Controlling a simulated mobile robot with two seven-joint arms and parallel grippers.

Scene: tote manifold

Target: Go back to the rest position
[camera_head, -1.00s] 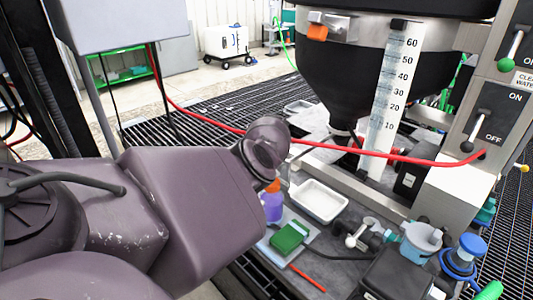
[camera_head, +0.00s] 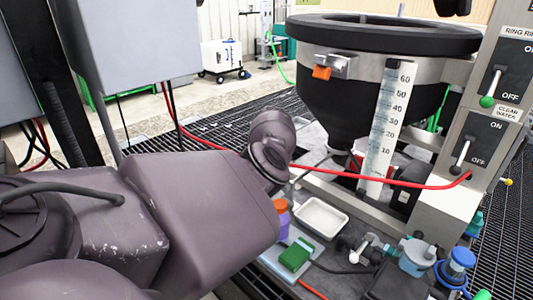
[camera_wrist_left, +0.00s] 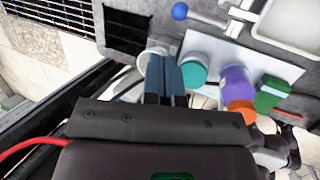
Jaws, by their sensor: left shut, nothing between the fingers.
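My left gripper (camera_wrist_left: 165,78) shows in the left wrist view as two blue-grey fingers side by side, shut and empty. Its tips are beside a white round cup rim and a teal-capped container (camera_wrist_left: 194,70). I cannot tell whether they touch. In the head view my left arm reaches in from the left and its bent wrist stands in front of the grated floor; the gripper itself is hidden behind the arm. My right gripper is in neither view.
A purple bottle with an orange cap (camera_wrist_left: 238,88) and a green box (camera_wrist_left: 270,94) lie close right of the fingers. A white tray (camera_head: 321,218) sits behind them. A red hose (camera_head: 385,183) crosses before the black hopper (camera_head: 340,100). A switch panel (camera_head: 480,110) stands right.

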